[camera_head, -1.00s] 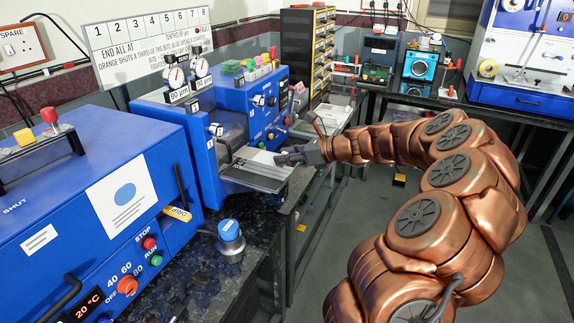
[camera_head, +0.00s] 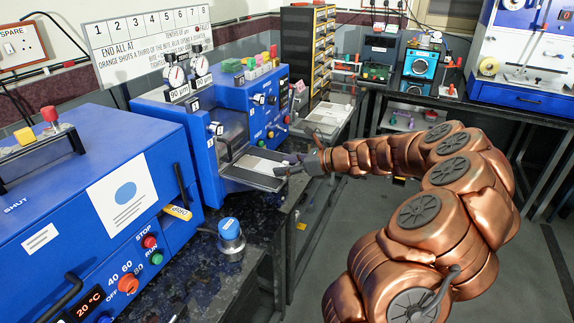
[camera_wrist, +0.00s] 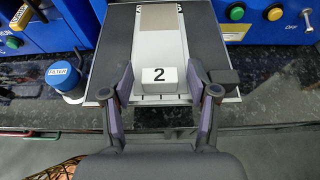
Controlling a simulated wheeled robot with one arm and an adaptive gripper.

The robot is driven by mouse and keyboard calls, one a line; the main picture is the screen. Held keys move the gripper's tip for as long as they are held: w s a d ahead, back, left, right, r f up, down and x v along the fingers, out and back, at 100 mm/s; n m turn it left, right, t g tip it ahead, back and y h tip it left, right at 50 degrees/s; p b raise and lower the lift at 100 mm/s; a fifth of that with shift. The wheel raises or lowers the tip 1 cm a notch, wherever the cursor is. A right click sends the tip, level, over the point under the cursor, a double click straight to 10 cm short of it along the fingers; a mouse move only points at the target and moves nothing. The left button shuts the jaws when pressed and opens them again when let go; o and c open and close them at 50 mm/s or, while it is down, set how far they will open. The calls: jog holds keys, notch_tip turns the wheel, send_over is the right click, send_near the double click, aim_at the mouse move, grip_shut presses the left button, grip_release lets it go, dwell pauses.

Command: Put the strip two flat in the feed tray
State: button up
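Strip two is a pale grey strip (camera_wrist: 163,20) with a white end block marked "2" (camera_wrist: 160,79). It lies lengthwise on the feed tray (camera_wrist: 205,45) in the wrist view and looks flat. In the head view, it shows as a pale patch (camera_head: 257,165) on the feed tray (camera_head: 250,181), which juts from the blue machine. My gripper (camera_wrist: 159,88) is open, with one finger on each side of the marked block and visible gaps between. In the head view, my gripper (camera_head: 286,168) is at the tray's outer end.
The blue coating machine (camera_head: 240,97) stands behind the tray. A blue-topped filter weight (camera_wrist: 63,77) sits on the dark bench left of the tray. A small dark block (camera_wrist: 222,80) is close to the right finger. The large blue oven (camera_head: 90,190) fills the left foreground.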

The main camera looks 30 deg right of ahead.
jog(key=shift+r, duration=0.15)
jog(key=b+v, duration=0.1)
jog(key=v, duration=1.1)
jog(key=s+a+f+n+g, duration=0.1)
jog(key=s+a+n+g, duration=0.45)
jog(key=a, duration=0.85)
jog(key=s+a+f+n+g, duration=0.1)
jog(key=a+n+g, duration=0.2)
jog(key=a+n, duration=0.85)
jog(key=s+a+f+n+g+h, duration=0.2)
jog(key=s+n, duration=0.4)
jog(key=s, duration=0.5)
jog(key=s+a+f+n+g+h, duration=0.2)
jog(key=s+f+n+g+h, duration=0.1)
jog(key=s, duration=0.7)
jog(key=f+n+h, duration=0.1)
jog(key=n+h, duration=0.1)
jog(key=n, duration=0.1)
jog(key=shift+s+n, duration=0.4)
jog(key=shift+r, duration=0.1)
